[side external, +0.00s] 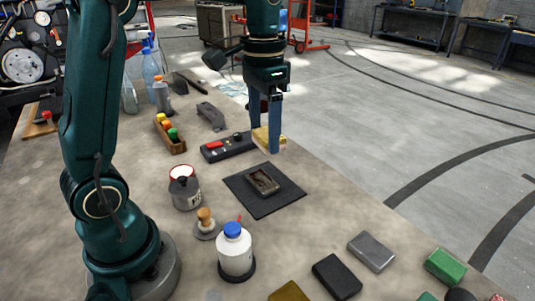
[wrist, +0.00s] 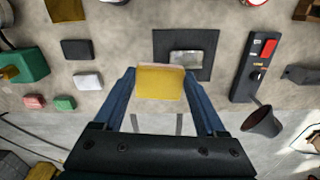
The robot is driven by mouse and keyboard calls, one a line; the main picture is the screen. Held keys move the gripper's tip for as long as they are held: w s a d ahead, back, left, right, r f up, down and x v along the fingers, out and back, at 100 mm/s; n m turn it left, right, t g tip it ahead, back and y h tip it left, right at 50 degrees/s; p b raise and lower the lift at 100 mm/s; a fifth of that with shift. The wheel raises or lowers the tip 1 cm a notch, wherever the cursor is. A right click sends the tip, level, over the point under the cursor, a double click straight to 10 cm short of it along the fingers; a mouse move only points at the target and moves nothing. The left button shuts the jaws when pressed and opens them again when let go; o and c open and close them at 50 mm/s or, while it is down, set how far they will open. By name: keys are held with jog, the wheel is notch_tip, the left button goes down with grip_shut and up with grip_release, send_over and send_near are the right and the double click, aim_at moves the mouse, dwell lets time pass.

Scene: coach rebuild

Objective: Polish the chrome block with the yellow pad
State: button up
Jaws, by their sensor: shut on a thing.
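The chrome block (side external: 263,181) lies on a dark square mat (side external: 281,201) on the bench, with a brownish, dull top in the side view. In the wrist view the block (wrist: 186,57) looks silvery, near the mat's lower edge. My gripper (side external: 264,138) is shut on the yellow pad (side external: 261,136), holding it between two blue fingers. In the side view the pad appears beyond the mat, above the bench near its edge. In the wrist view the pad (wrist: 160,84) sits between the fingertips (wrist: 160,76) and overlaps the mat's lower left corner. Its underside is hidden.
A black control box (side external: 228,147) with a red button lies beyond the mat. A tin (side external: 184,190), a wooden-knobbed tool (side external: 206,222) and a blue-capped bottle (side external: 235,250) stand nearer. Grey (side external: 371,251), black (side external: 336,276) and green (side external: 445,266) blocks lie at the right.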

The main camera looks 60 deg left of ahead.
jog(key=w+a+f, duration=0.3)
jog(key=a, duration=0.2)
jog(key=n, duration=0.1)
send_over(251, 173)
notch_tip(251, 173, down, 4)
jog(key=shift+f, duration=3.5)
jog(key=shift+w+d, duration=0.1)
jog(key=shift+d, duration=0.25)
jog(key=shift+c, duration=0.5)
jog(key=shift+d+f, duration=0.15)
jog(key=shift+d, duration=3.25)
jog(key=shift+a, duration=3.85)
jog(key=shift+r, duration=4.05)
jog(key=shift+f, duration=0.1)
